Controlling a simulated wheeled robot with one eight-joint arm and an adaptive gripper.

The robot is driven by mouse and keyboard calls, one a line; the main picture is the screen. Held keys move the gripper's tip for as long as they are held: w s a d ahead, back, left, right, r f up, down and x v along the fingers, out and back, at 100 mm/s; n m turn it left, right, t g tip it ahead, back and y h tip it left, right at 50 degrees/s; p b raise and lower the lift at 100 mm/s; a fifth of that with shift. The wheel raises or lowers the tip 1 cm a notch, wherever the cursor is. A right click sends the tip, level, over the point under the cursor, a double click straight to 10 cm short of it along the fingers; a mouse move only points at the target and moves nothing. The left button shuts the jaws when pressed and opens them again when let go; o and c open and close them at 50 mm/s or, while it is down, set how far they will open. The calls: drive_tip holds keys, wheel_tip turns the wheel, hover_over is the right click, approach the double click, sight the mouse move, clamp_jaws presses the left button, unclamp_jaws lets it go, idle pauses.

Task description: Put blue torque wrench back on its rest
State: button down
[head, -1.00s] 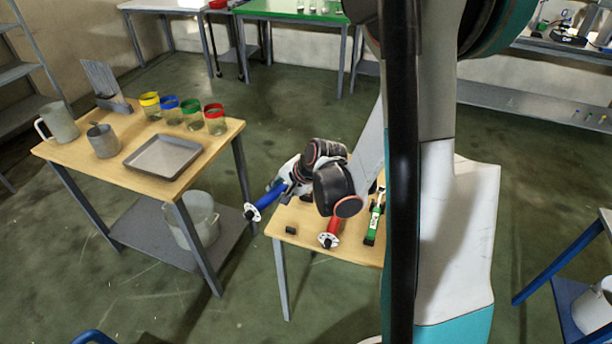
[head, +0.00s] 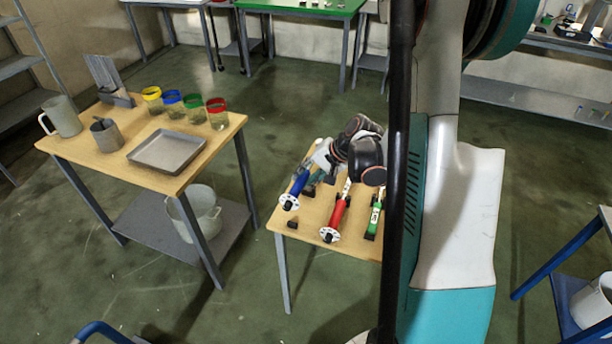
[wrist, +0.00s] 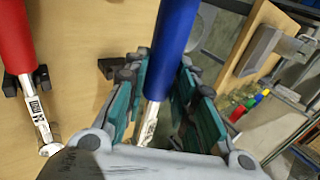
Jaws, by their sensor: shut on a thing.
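The blue torque wrench (head: 299,182) is held in my gripper (head: 313,176) over the left part of the small wooden table. In the wrist view, my gripper's teal fingers (wrist: 163,80) are closed around the wrench, its blue handle (wrist: 174,45) reaching forward. Its black-and-white end (head: 289,202) points toward the table's front left edge. A small dark rest block (head: 292,224) is bare on the table in front of that end. A dark block (wrist: 112,67) shows left of the blue handle in the wrist view. The wrench appears above the table; the exact gap cannot be told.
The red torque wrench (head: 336,217) and a green one (head: 375,212) lie to the right on the same table. The red handle (wrist: 17,35) sits close by in the wrist view. A second table (head: 75,150) with a tray (head: 166,151) and jars stands left, across a floor gap.

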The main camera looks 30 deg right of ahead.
drive_tip(key=shift+f+b, duration=2.7)
drive_tip(key=shift+f, duration=0.25)
drive_tip(key=shift+f+b, duration=0.8)
drive_tip(key=shift+b, duration=0.25)
drive_tip(key=shift+f, duration=0.7)
drive_tip(key=c, duration=1.2)
unclamp_jaws()
drive_tip(key=shift+s, duration=0.1)
drive_tip(key=shift+c, duration=0.2)
drive_tip(key=v, duration=1.2)
